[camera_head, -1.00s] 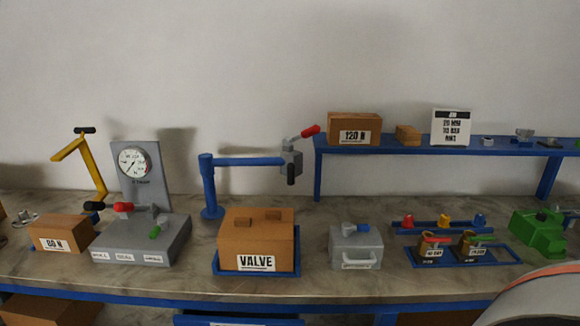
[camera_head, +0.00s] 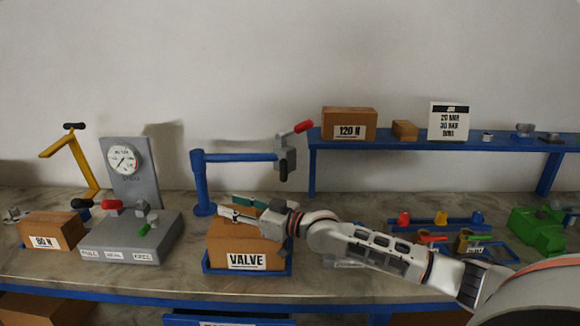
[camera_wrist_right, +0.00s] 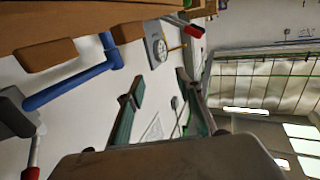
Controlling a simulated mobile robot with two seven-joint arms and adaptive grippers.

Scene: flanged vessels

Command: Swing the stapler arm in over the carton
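The blue stapler arm (camera_head: 240,157) reaches right from its blue post (camera_head: 203,185), behind the carton. It ends in a grey stapler head (camera_head: 286,155) with a red handle (camera_head: 303,127), right of and above the carton. The VALVE carton (camera_head: 245,247) sits in a blue tray (camera_head: 248,272); my right gripper hides part of its top. My right gripper (camera_head: 230,205) is in front of and below the stapler arm, fingers pointing left. In the wrist view its fingers (camera_wrist_right: 160,80) are apart with nothing between them. That view also shows the blue arm (camera_wrist_right: 72,86). My left gripper is not seen.
A grey gauge stand (camera_head: 130,165) with small levers and a yellow bent arm (camera_head: 88,165) stand left. A blue shelf (camera_head: 430,146) holding a 120 N box (camera_head: 349,124) is back right. My right forearm covers the bench right of the carton.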

